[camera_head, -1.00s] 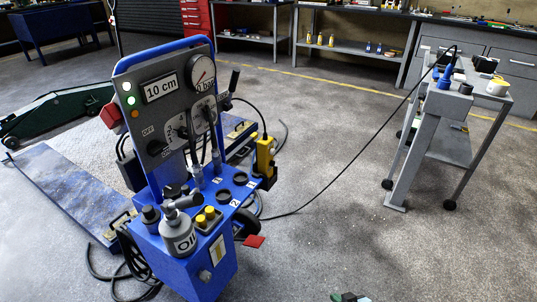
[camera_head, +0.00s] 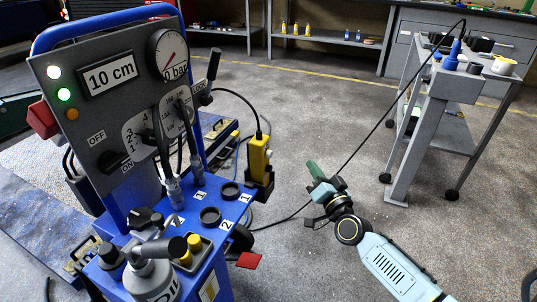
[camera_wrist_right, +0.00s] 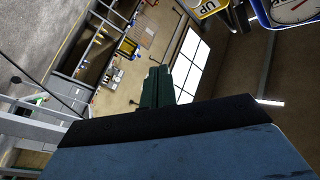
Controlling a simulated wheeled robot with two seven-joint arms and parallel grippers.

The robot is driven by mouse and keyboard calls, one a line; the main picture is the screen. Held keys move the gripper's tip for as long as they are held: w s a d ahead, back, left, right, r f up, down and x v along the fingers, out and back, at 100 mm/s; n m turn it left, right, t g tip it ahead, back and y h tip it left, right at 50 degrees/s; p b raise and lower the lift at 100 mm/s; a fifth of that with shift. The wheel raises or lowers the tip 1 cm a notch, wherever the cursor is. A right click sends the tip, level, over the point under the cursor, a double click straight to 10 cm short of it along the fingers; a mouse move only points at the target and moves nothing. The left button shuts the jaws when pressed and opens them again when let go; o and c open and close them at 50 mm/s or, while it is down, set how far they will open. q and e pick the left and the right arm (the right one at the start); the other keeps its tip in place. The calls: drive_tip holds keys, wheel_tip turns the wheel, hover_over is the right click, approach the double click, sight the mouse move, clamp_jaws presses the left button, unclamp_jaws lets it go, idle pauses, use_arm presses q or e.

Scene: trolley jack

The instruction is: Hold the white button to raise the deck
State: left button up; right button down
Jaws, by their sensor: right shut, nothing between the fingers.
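The blue control console (camera_head: 150,90) stands at the left, its display reading 10 cm and its gauge near 0 bar. A yellow hand control (camera_head: 259,158) hangs on its right side. The white button is too small to make out clearly; part of a yellow label reading UP (camera_wrist_right: 212,6) shows at the top of the wrist view. The blue deck (camera_head: 40,215) lies low behind the console, partly hidden. My right gripper (camera_head: 314,170) is shut and empty, to the right of the hand control and apart from it. Its green fingers (camera_wrist_right: 157,87) touch in the wrist view. My left gripper is out of view.
A grey trolley (camera_head: 425,130) with tools stands at the right; a black cable runs from it to the floor behind my gripper. A lever (camera_head: 211,72) sticks out above the hand control. An oil can (camera_head: 152,280) stands on the console. Floor between console and trolley is mostly clear.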

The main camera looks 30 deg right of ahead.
sight(270, 154)
drive_tip(key=w+a, duration=0.5)
drive_tip(key=w, duration=0.1)
drive_tip(key=shift+w+a, duration=0.3)
drive_tip(key=shift+a, duration=0.05)
idle(0.3)
idle(1.9)
drive_tip(key=shift+w+a, duration=0.25)
drive_tip(key=shift+w, duration=0.05)
